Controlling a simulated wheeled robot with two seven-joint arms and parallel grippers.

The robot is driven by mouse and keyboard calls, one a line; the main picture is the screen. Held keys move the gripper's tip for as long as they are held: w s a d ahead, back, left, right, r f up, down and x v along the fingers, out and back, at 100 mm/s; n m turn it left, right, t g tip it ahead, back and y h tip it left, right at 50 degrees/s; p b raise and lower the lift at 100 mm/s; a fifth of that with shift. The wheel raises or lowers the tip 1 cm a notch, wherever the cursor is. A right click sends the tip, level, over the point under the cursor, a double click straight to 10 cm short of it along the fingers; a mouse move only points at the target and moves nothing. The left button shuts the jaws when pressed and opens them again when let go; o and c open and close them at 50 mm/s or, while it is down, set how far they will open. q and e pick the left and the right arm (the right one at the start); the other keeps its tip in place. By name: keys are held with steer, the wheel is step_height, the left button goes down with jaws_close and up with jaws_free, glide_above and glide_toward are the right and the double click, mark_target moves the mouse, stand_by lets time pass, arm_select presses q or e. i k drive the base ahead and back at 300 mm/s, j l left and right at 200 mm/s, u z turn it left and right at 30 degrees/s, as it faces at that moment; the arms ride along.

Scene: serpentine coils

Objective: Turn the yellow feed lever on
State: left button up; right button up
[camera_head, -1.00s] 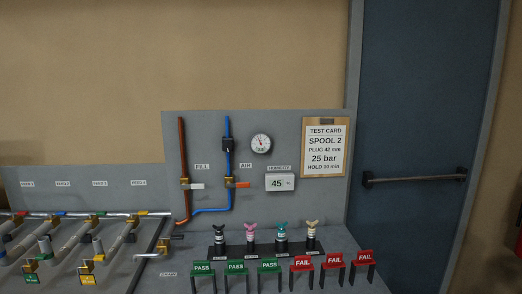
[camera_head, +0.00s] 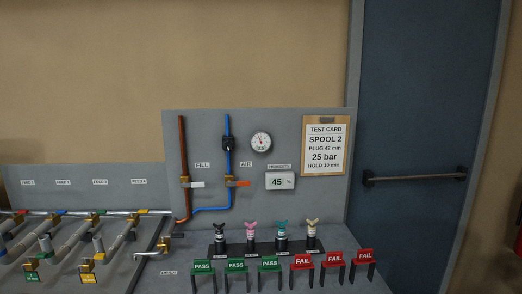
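At the left, a grey header pipe (camera_head: 80,213) runs along the bench with short coloured pieces on it. A small yellow piece (camera_head: 142,211) sits near its right end, beside a brass fitting (camera_head: 134,218). It looks like the yellow feed lever and appears to lie along the pipe, but it is too small to be sure of its setting. Red, blue and green pieces sit further left along the same pipe. Neither of my grippers is in view.
Slanted grey pipes with brass fittings fill the bench's left, with a yellow tag (camera_head: 88,278) and green tag (camera_head: 32,277) in front. Right of them stand a panel with a white fill lever (camera_head: 197,185), orange air lever (camera_head: 238,184) and gauge (camera_head: 261,141), several plugs, and PASS and FAIL markers.

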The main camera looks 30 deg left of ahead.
mark_target(132, 212)
steer(key=u, duration=1.65)
steer(key=j+z, duration=0.3)
steer(key=k+j+z, duration=0.25)
steer(key=j+z, duration=0.3)
steer(key=j, duration=0.15)
steer(key=k+j+z, duration=0.25)
